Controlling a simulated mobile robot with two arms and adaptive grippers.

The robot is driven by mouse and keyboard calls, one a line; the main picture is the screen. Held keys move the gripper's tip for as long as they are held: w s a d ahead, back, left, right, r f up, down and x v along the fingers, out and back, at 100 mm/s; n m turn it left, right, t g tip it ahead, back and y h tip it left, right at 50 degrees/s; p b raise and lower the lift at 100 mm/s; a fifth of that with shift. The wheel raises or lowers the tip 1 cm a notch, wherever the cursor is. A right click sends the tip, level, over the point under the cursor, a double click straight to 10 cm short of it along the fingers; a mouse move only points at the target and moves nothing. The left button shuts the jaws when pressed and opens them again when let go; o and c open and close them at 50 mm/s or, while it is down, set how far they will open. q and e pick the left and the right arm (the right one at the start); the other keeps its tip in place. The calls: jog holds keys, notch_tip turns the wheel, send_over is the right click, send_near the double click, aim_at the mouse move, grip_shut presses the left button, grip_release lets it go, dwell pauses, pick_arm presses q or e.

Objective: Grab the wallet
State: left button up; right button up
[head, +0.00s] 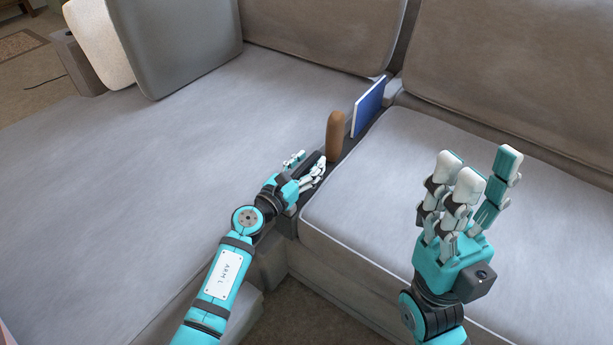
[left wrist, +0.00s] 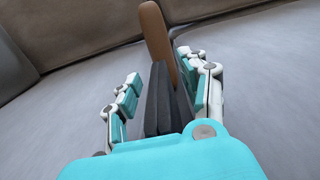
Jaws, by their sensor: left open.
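A dark grey folded wallet (left wrist: 154,104) stands on edge between the fingers of my left gripper (left wrist: 160,70) in the left wrist view. In the head view the wallet (head: 308,161) is mostly hidden by the hand, on the narrow strip between two sofa seats. My left gripper (head: 307,168) is open, with fingers on both sides of the wallet; I cannot tell whether they touch it. My right gripper (head: 475,170) is open and empty, raised over the right seat, away from the wallet.
A brown rounded upright object (head: 334,136) stands just beyond the wallet, with a blue flat panel (head: 368,106) behind it. The grey left seat (head: 170,150) and right seat (head: 375,190) are clear. Cushions (head: 180,40) lean at the back left.

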pick_arm(q)
grip_shut()
jog(key=shift+r, duration=0.1)
dwell(0.3)
